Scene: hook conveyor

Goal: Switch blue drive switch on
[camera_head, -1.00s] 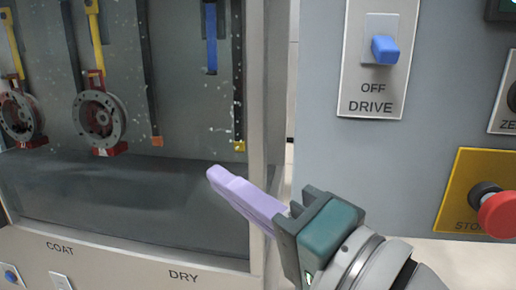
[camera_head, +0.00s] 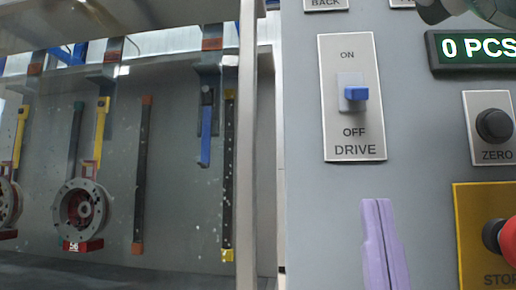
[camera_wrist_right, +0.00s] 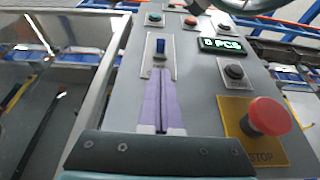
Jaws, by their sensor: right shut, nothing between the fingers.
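The blue drive switch (camera_head: 356,93) is on a pale plate marked ON above and OFF below. Its lever juts out from the lower half of its mount, nearer OFF. It also shows in the right wrist view (camera_wrist_right: 160,46). My right gripper (camera_head: 378,204) has lilac fingers, pressed together and empty. They point up, below the DRIVE plate and a little to the right of the switch in the head view. In the right wrist view the fingertips (camera_wrist_right: 161,72) are just below the switch; I cannot tell how far they stand from the panel. My left gripper is not in view.
To the right are a black ZERO knob (camera_head: 494,125), a red stop button (camera_head: 500,240) on a yellow plate, and a counter display (camera_head: 478,48) reading 0 PCS. Left of the panel, behind a grey post (camera_head: 247,150), hang several hooks, some with round metal parts (camera_head: 80,208).

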